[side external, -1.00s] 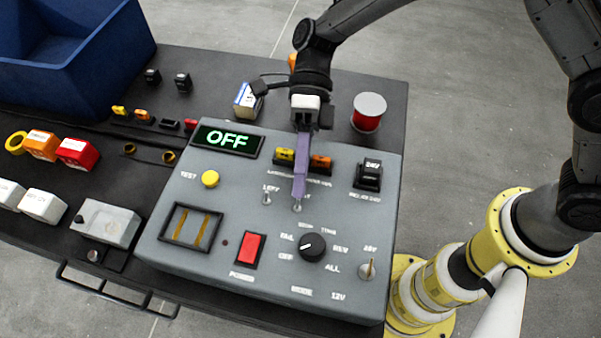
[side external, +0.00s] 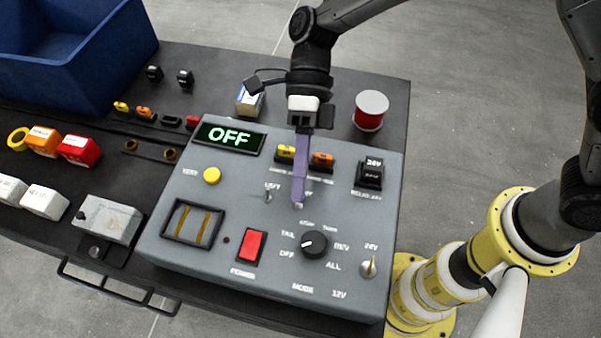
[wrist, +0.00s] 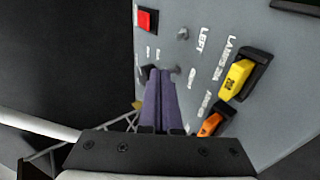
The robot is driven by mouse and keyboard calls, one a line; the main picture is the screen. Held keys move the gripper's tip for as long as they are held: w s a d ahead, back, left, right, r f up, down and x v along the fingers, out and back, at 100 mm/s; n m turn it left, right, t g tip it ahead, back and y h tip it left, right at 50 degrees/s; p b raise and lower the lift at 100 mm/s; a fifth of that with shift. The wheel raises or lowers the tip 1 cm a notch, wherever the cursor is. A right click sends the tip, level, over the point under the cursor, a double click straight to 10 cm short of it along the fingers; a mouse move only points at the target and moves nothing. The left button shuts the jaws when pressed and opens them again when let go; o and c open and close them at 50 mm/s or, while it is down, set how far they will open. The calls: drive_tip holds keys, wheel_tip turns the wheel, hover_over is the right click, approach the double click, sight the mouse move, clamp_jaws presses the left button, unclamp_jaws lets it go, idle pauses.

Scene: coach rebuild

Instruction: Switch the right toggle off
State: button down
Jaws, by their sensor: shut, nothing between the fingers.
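The right toggle (side external: 299,206) is a small metal lever on the grey control panel (side external: 190,262). It shows in the side view just below my fingertips and is partly covered by them. In the wrist view the right toggle (wrist: 176,70) is at the tips of the purple fingers. My gripper (side external: 298,200) is shut and empty, pointing down at the toggle; whether it touches cannot be told. It also shows in the wrist view (wrist: 160,74). The left toggle (side external: 268,195) stands to the left, apart from the fingers. The display (side external: 228,137) reads OFF.
Near the fingers are a yellow fuse (side external: 286,152), an orange fuse (side external: 321,160), the mode knob (side external: 314,243) and a red power rocker (side external: 250,246). A red spool (side external: 370,112) stands behind the panel. A blue bin (side external: 80,60) is at the back left.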

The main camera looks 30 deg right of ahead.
drive_tip(key=shift+r, duration=0.15)
drive_tip(key=shift+r, duration=0.65)
drive_tip(key=w+d+r, duration=0.2)
drive_tip(key=w+r, duration=0.2)
drive_tip(key=r, duration=0.9)
drive_tip(key=shift+r, duration=0.15)
